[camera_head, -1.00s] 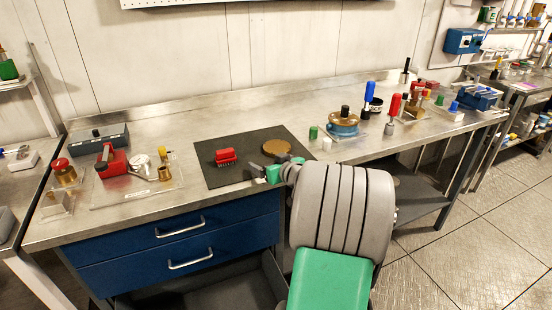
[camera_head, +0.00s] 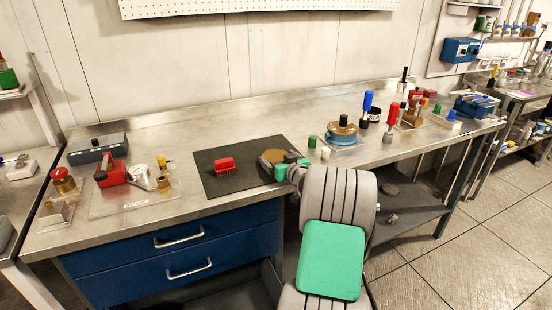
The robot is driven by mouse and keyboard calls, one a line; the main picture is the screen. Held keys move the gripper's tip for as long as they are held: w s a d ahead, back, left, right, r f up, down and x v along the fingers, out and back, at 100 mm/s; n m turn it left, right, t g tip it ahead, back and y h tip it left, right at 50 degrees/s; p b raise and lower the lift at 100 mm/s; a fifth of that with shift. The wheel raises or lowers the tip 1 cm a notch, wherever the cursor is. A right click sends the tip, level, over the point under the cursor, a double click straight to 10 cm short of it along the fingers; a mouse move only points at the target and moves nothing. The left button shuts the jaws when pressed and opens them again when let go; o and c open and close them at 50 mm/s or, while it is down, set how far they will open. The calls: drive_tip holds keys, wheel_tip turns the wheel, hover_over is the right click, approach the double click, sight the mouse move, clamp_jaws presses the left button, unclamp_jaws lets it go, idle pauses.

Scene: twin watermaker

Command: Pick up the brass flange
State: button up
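The brass flange (camera_head: 272,155) is a flat, round, brass-coloured disc on the dark mat (camera_head: 215,187), near the mat's right side. My gripper (camera_head: 270,166), dark and green, is low at the disc's front right edge and hides part of it. The fingers are small and blend with the dark mat, so I cannot tell whether they are open or shut, or whether they touch the disc.
A red brush (camera_head: 223,165) lies on the mat left of the disc. A green cylinder (camera_head: 312,141) and a white one (camera_head: 325,153) stand to the right. A brass-and-blue round fitting (camera_head: 342,131) sits beyond them. Bare steel bench (camera_head: 240,115) lies behind the mat.

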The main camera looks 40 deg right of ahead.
drive_tip(key=c, duration=1.5)
drive_tip(key=shift+r, duration=0.2)
drive_tip(key=shift+c, duration=0.5)
